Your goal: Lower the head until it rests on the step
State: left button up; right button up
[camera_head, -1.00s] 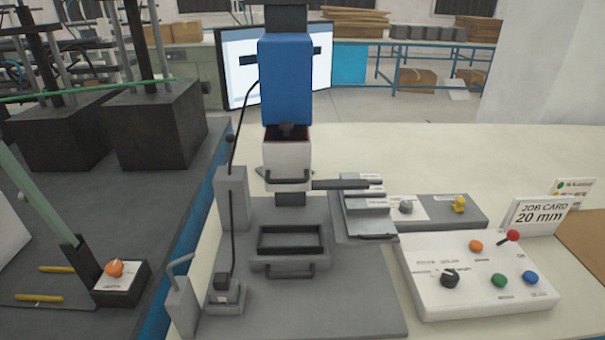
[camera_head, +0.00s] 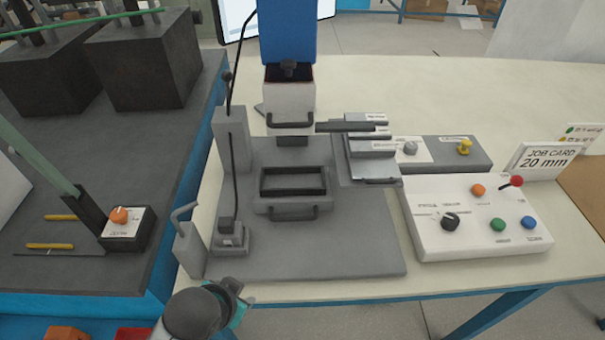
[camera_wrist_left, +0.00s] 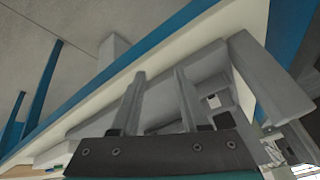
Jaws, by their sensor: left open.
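The head (camera_head: 289,103) is a pale block with a dark handle, hanging under a blue column (camera_head: 287,35) above the grey base plate (camera_head: 345,245). A dark bar (camera_head: 343,126) sticks out from its right side and overlaps the stepped grey block (camera_head: 372,172). I cannot tell whether bar and step touch. A black-rimmed tray (camera_head: 293,181) sits below the head. My left gripper (camera_head: 237,295) is low in the head view, in front of the plate's front edge and far from the head. In the left wrist view its two fingers (camera_wrist_left: 159,78) are apart and empty.
A grey bent lever (camera_head: 187,235) stands at the plate's left front, near my left arm. A white control box (camera_head: 475,217) with knobs is at the right, with a job card (camera_head: 545,160) reading 20 mm behind it. The pale table right of the plate is partly clear.

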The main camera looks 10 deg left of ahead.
aim_at(291, 126)
pick_arm(q)
jog(key=w+a+r+m+t, duration=0.1)
jog(key=w, duration=0.1)
jog(key=w+a+r+m+t, duration=0.1)
jog(key=w+a+r, duration=0.1)
jog(key=w+a+r+m+t+y, duration=0.1)
jog(key=w+r+t, duration=0.1)
jog(key=shift+w+a+r, duration=0.1)
jog(key=shift+w+a, duration=0.15)
jog(key=shift+a, duration=0.1)
jog(key=w+d+r+m+t+h, duration=0.1)
jog(key=w+r+m+t+h, duration=0.25)
jog(key=r+m+h, duration=0.4)
jog(key=w+d+r+m+t+h, duration=0.15)
jog(key=r+m+t+h, duration=0.25)
jog(key=r+m, duration=0.65)
jog(key=shift+m+y, duration=0.25)
jog(key=shift+m, duration=0.45)
jog(key=shift+w+a+f+p+x, duration=0.1)
jog(key=shift+f+p+x, duration=0.2)
jog(key=shift+x, duration=2.15)
jog(key=shift+w+a+f+p+x, duration=0.1)
jog(key=shift+f+p+x, duration=0.15)
jog(key=shift+x, duration=2.2)
jog(key=shift+w+a+f+p+x, duration=0.1)
jog(key=shift+f+p+x, duration=0.2)
jog(key=shift+x, duration=2.15)
jog(key=shift+s, duration=0.1)
grip_shut()
